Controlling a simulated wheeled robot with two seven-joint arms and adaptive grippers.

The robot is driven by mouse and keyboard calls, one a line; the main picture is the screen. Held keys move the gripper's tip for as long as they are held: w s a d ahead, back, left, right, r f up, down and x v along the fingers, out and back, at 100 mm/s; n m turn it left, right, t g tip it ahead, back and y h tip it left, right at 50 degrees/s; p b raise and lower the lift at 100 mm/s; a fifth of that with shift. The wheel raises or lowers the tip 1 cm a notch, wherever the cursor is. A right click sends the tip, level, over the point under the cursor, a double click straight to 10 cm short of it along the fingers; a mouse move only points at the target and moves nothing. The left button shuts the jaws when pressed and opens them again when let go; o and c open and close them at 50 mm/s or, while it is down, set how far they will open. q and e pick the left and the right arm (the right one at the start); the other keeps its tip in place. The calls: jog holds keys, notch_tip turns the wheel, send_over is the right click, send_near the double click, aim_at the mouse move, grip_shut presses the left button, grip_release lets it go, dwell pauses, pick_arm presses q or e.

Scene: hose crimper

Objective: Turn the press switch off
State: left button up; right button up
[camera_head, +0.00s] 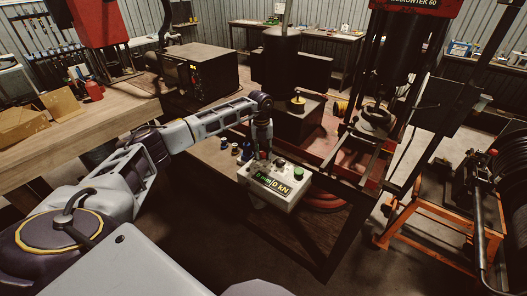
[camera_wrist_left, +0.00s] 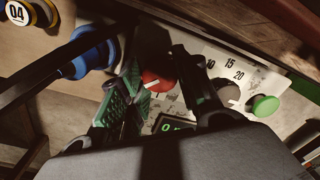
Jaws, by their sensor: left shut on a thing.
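The press control box (camera_head: 272,191) is a pale panel with a lit green display reading about "0 mm|0 kN". In the left wrist view its red switch knob (camera_wrist_left: 157,79) with a white pointer mark sits beside a dark dial (camera_wrist_left: 229,94) with a printed scale and a green button (camera_wrist_left: 264,105). My left gripper (camera_head: 261,151) reaches down onto the panel from above. In the wrist view its two fingers (camera_wrist_left: 158,88) stand on either side of the red knob, shut on it. The fingers and palm hide part of the panel and display (camera_wrist_left: 172,123). My right gripper is out of view.
Several small coloured fittings (camera_head: 235,150) stand left of the box. A wooden workbench (camera_head: 100,120) is at left, and an orange-framed reel stand (camera_head: 400,240) is at right.

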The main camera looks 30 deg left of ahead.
aim_at(262, 152)
pick_arm(q)
jog(key=o, duration=1)
jog(key=shift+o, duration=0.2)
jog(key=shift+r, duration=0.1)
notch_tip(262, 152, up, 12)
jog(key=shift+s+a, duration=0.15)
jog(key=shift+a, duration=0.1)
dwell(0.3)
